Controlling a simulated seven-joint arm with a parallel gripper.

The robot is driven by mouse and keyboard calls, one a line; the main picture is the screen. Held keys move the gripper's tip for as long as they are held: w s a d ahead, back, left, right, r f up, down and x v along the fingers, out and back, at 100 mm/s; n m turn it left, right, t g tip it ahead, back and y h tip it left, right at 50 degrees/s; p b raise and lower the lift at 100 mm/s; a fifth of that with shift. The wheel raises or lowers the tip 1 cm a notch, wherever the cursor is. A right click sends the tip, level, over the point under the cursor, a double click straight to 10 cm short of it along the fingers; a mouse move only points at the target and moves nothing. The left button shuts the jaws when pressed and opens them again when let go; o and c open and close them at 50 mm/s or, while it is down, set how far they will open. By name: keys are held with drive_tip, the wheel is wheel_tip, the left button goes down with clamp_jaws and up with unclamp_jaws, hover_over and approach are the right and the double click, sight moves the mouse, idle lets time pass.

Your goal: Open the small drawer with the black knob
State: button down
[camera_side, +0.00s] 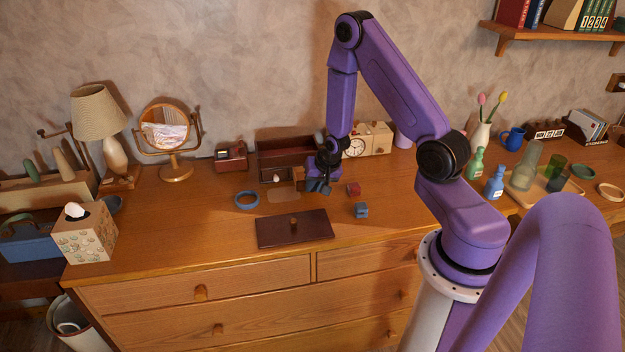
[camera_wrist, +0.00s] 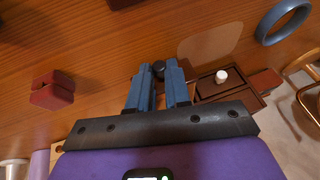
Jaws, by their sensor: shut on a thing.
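In the wrist view, a brown compartment (camera_wrist: 211,88) holds the white item (camera_wrist: 222,76). My gripper (camera_side: 318,186) is low at the right front of the box. In the wrist view, its blue fingers (camera_wrist: 160,80) are on either side of a round black knob (camera_wrist: 158,68) and are shut on it. The fingers and mount hide most of the drawer behind.
A blue ring (camera_side: 247,200), a tan mat (camera_side: 284,195) and a dark brown lid (camera_side: 294,229) lie in front of the box. A clock (camera_side: 355,147) stands behind.

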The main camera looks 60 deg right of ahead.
drive_tip(key=c, duration=1.1)
unclamp_jaws()
drive_tip(key=shift+o, duration=0.2)
drive_tip(key=v, duration=1.2)
